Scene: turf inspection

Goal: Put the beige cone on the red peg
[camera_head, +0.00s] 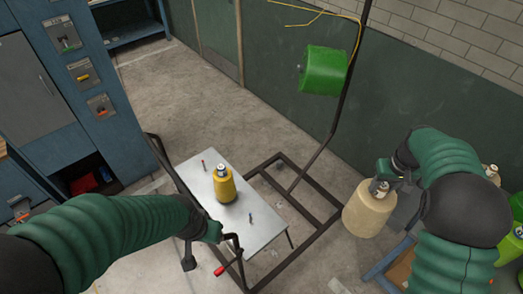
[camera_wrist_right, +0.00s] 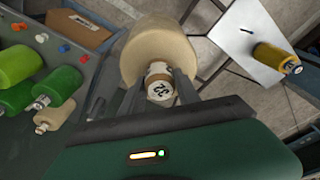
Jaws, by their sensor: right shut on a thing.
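The large beige cone (camera_head: 368,213) hangs from my right gripper (camera_head: 383,183) at the right of the head view. In the right wrist view the beige cone (camera_wrist_right: 158,48) has its labelled top between the fingers of my right gripper (camera_wrist_right: 160,90), which is shut on it. A small red-tipped peg (camera_head: 203,163) stands at the far left of the white table. The right wrist view also shows a red peg (camera_wrist_right: 64,48) on a grey surface at left, beside other coloured pegs. My left gripper (camera_head: 213,232) is by the table's near-left edge; its fingers are unclear.
A yellow cone (camera_head: 224,188) stands on the white table (camera_head: 262,236), with a dark peg (camera_head: 251,218) near it. Green cones (camera_wrist_right: 57,88) crowd the grey surface.

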